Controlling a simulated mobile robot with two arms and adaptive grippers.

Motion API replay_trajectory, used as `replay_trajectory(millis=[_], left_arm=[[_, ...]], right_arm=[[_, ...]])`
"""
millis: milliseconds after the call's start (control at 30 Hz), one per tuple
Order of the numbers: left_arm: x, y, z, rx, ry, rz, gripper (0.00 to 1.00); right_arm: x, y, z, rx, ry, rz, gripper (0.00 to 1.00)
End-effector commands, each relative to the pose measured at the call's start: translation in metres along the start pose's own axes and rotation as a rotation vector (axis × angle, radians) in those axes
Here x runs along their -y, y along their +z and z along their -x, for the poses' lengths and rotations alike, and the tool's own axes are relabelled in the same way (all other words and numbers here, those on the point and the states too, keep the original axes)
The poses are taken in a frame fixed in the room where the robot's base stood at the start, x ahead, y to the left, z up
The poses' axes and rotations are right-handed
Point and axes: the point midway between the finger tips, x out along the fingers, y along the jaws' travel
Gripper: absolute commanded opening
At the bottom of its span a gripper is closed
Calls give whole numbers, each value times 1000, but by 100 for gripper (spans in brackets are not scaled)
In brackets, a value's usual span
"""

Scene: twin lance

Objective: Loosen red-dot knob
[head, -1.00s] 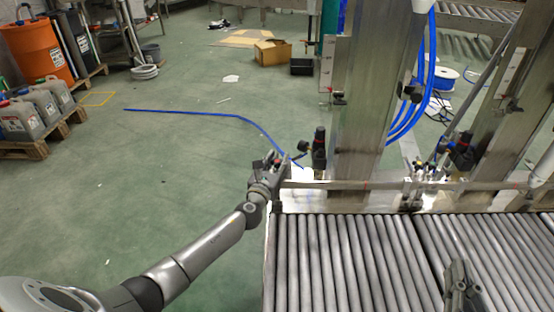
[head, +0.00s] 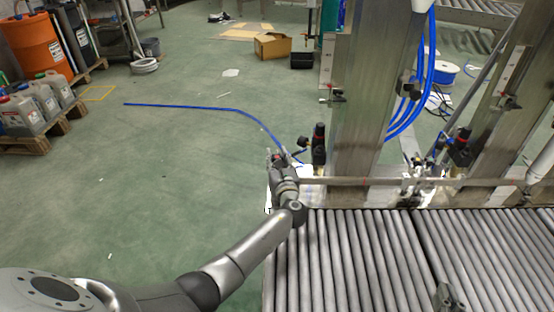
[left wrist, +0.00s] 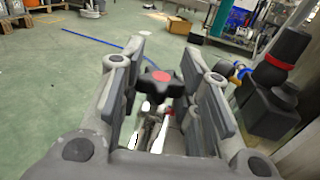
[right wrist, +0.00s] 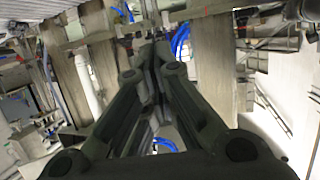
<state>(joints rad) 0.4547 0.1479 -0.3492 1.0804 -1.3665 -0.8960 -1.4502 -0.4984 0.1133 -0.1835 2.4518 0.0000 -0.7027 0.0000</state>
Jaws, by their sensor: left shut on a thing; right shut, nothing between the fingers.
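The red-dot knob (left wrist: 160,84) is a black lobed knob with a red centre. In the left wrist view it sits between the fingers of my left gripper (left wrist: 163,78), which is shut on it. In the head view, my left gripper (head: 277,158) is at the left end of the metal rail, and hides most of the knob. My right gripper (head: 447,297) is low at the right of the head view, over the rollers. In the right wrist view its fingers (right wrist: 150,60) are together and empty.
A black fitting with a red band (left wrist: 283,62) stands close to the right of my left gripper. A steel post (head: 362,100) and the rail (head: 345,182) are beside it. The roller conveyor (head: 345,260) lies in front. The green floor (head: 130,170) at left is mostly clear.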

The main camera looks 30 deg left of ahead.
Motion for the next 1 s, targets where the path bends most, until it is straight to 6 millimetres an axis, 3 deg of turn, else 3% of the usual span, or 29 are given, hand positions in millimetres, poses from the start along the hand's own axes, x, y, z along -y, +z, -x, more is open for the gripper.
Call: replay_trajectory(millis=[400,967,1000], left_arm=[[0,-1,0,0,167,0,7],[0,-1,0,-1,191,0,7],[0,-1,0,-1,190,0,35]], right_arm=[[7,-52,-1,-277,-17,-3,0],[9,-61,1,-323,-19,-4,0],[9,-61,1,-323,-19,-4,0]])
